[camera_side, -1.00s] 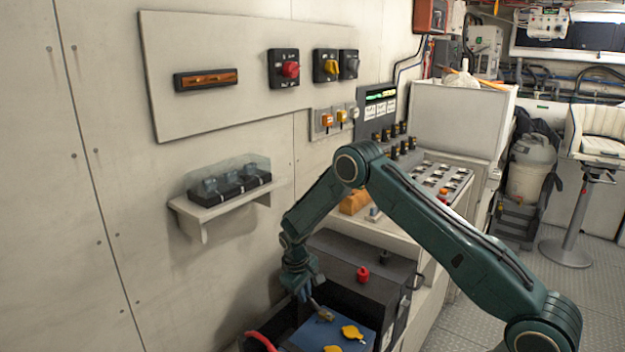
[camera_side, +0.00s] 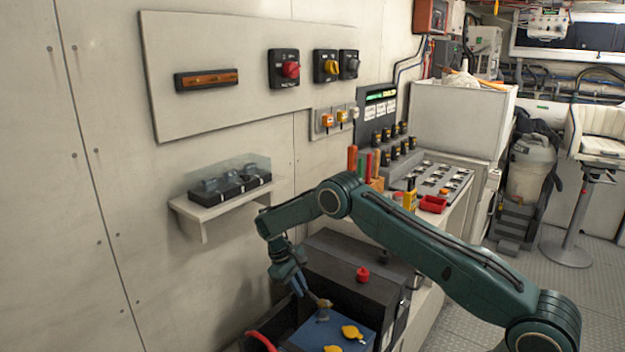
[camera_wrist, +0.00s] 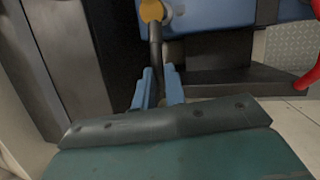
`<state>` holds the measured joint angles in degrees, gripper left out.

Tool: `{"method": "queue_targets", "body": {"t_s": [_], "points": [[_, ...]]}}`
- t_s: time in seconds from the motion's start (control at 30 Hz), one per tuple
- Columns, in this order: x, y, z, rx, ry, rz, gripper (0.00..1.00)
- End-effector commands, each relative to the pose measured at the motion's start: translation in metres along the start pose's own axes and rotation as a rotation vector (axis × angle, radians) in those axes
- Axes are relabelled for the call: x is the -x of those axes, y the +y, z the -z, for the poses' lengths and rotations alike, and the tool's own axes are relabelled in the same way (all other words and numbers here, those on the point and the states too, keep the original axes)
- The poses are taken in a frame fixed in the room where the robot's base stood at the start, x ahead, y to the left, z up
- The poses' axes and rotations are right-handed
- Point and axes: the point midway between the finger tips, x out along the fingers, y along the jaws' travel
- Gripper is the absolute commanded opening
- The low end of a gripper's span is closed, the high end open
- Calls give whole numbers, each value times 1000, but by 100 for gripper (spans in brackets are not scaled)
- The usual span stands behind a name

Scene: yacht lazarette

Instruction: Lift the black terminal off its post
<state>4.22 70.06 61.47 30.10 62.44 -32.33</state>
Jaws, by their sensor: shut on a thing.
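My gripper (camera_side: 299,286) is shut on the black terminal, a dark stem with a brass-coloured end (camera_side: 323,303). In the wrist view my two blue fingers (camera_wrist: 158,84) stand on either side of the dark stem, and its yellowish round end (camera_wrist: 152,11) lies beyond them against the blue battery (camera_wrist: 205,18). In the side view the terminal is over the back of the blue battery top (camera_side: 310,337). The post beneath it is not clear, and I cannot tell how large any gap is. Two yellow caps (camera_side: 351,332) sit on the battery top.
A dark box with a red knob (camera_side: 362,273) stands just behind the battery. A red cable (camera_side: 262,341) curves at its left, and shows in the wrist view (camera_wrist: 309,78). A wall shelf (camera_side: 207,206) holds a covered black block. A bench with tools and a red tray (camera_side: 432,204) is behind my arm.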

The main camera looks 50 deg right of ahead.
Motion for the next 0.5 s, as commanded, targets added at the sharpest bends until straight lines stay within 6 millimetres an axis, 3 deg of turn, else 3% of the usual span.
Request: {"method": "queue_targets", "body": {"t_s": [0.07,0.5], "points": [[-1,10,3,-15,-4,-10,0],[4,6,5,-6,-66,11,0]]}}
